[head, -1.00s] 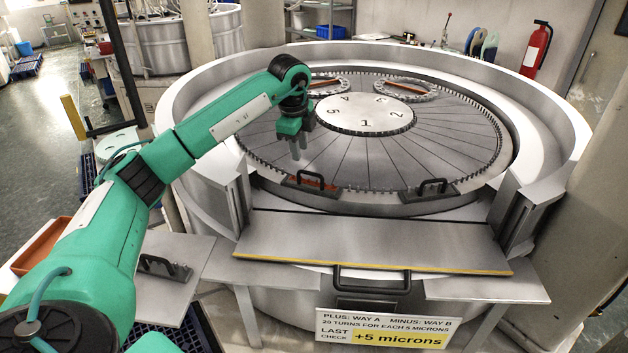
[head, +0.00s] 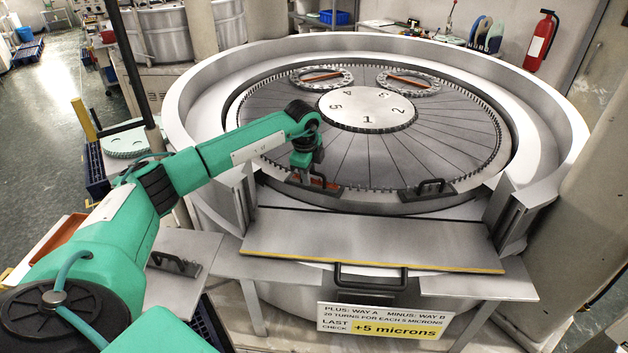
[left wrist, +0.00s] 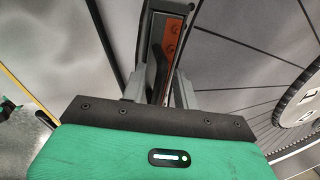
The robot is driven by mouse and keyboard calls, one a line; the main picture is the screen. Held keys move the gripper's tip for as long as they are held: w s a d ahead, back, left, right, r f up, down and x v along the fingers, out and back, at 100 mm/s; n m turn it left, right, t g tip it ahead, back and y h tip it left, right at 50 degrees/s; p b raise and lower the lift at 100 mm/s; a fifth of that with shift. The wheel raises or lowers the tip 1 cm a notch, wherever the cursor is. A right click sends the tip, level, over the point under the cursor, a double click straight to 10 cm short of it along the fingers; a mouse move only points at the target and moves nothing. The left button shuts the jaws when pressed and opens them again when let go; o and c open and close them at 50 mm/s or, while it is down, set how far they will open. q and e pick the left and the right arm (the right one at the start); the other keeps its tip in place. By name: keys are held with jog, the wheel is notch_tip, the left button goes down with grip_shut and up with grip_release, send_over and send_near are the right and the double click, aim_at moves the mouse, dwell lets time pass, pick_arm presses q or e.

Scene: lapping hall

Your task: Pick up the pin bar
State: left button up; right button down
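A grey bar with an orange strip and a dark handle (head: 325,184), which I take as the pin bar, lies on the front left rim of the lapping plate. My left gripper (head: 304,174) points down over its left part. In the left wrist view the orange strip (left wrist: 172,42) and the dark handle show between the fingers of my left gripper (left wrist: 162,75), which stand apart. The gripper looks open, and I see no clear grip on the handle. The bar's near end is hidden by the gripper. My right gripper is not in view.
A similar bar with a dark handle (head: 430,188) lies on the rim to the right, without orange showing. Another handled piece (head: 175,264) is on the left side shelf. The raised machine wall (head: 205,90) curves around the plate. The front ledge (head: 370,240) is clear.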

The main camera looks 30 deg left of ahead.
pick_arm(q)
grip_shut()
jog(key=shift+r, duration=0.1)
